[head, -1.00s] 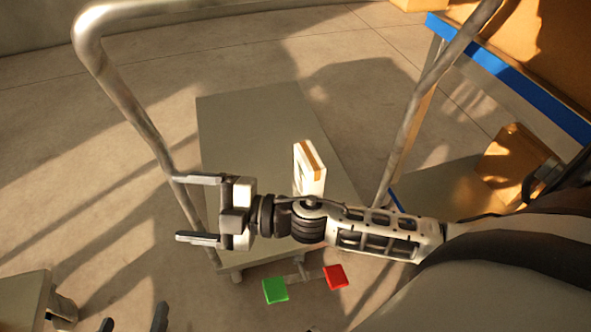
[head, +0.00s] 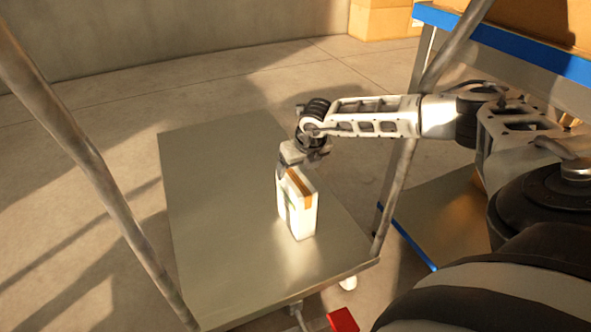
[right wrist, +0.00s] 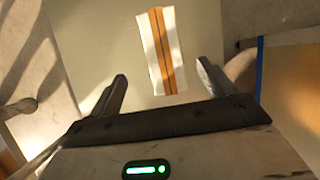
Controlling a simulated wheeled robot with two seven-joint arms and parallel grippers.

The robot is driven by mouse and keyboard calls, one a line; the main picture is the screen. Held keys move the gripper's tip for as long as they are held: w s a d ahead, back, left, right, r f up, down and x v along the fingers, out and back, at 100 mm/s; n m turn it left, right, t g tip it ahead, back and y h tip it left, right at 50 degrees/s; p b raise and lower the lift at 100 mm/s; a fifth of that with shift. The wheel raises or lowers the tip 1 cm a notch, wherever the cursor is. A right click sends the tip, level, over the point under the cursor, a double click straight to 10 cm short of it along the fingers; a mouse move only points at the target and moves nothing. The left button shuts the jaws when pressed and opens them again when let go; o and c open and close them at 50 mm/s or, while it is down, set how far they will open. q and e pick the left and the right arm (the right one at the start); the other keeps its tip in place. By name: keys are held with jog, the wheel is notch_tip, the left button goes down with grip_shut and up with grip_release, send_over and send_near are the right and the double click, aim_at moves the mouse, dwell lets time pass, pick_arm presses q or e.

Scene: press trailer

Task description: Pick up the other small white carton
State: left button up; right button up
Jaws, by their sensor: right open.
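A small white carton (head: 300,212) with an orange-brown stripe along its top stands upright on the grey trailer bed (head: 215,190). In the right wrist view the carton (right wrist: 163,50) shows from above, ahead of and between the fingers' lines. My right gripper (head: 290,168) points down just above and behind the carton's top in the head view. Its fingers are partly hidden there. In the right wrist view my right gripper (right wrist: 161,80) has its two fingers spread apart with nothing held between them. My left gripper is not in view.
Metal rails stand at the trailer's left (head: 80,150) and right (head: 408,150). A blue-edged table (head: 500,45) is at the upper right. A red plate (head: 343,320) shows at the bottom. The trailer bed left of the carton is clear.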

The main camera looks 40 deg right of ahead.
aim_at(296, 180)
jog(key=b+x, duration=0.1)
jog(key=x, duration=0.4)
jog(key=shift+w, duration=0.1)
jog(key=shift+f+b, duration=0.3)
jog(key=shift+b, duration=0.1)
jog(key=b+x, duration=0.2)
jog(key=x, duration=0.1)
jog(key=b+x, duration=0.1)
jog(key=shift+d+f, duration=0.25)
jog(key=shift+d, duration=0.05)
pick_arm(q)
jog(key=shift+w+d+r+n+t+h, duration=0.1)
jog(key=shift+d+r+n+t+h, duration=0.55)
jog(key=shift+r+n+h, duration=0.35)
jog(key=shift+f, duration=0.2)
pick_arm(e)
jog(key=shift+f, duration=0.35)
grip_shut()
jog(key=shift+w+r, duration=0.15)
